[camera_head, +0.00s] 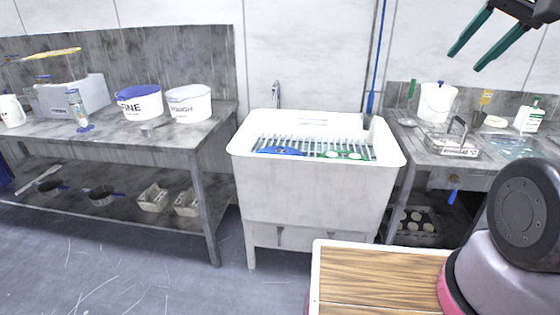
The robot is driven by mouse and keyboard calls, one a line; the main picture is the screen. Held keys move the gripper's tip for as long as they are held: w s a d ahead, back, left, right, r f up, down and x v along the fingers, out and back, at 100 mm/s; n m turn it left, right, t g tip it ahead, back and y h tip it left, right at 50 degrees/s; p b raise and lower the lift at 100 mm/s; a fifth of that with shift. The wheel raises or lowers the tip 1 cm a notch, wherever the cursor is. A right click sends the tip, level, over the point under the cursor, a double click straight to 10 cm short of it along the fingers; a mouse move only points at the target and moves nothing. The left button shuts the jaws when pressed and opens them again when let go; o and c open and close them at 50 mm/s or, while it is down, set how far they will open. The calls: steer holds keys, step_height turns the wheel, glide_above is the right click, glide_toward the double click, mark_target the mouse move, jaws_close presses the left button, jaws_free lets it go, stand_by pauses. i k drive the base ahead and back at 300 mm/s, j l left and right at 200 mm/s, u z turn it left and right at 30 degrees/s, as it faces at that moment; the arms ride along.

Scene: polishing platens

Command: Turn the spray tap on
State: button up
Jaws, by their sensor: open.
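A silver tap (276,93) stands at the back left of a white sink (315,190). A blue vertical hose or pipe (378,50) runs down the wall to the sink's back right corner, with a grey nozzle-like piece (367,121) at its lower end. I cannot tell which part is the spray tap's handle, nor whether water flows. My gripper (466,61) is in the upper right, its two dark green fingers apart and empty. It appears in front of the wall above the right bench, well away from the tap.
A grey rack in the sink holds a blue item (280,151) and a green item (345,155). The left bench (180,138) carries white tubs (188,102); the right bench carries a bucket (437,101) and wire basket (452,143). A wood-topped surface (375,275) is in front. Floor at left is clear.

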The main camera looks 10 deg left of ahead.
mark_target(454, 194)
steer(key=i+l+z, duration=0.25)
steer(key=i+l, duration=0.25)
steer(key=i+l+z, duration=0.25)
steer(key=i+l, duration=0.2)
steer(key=k+j+u, duration=0.2)
steer(key=k+u, duration=0.2)
steer(key=j, duration=0.1)
steer(key=i+u, duration=0.05)
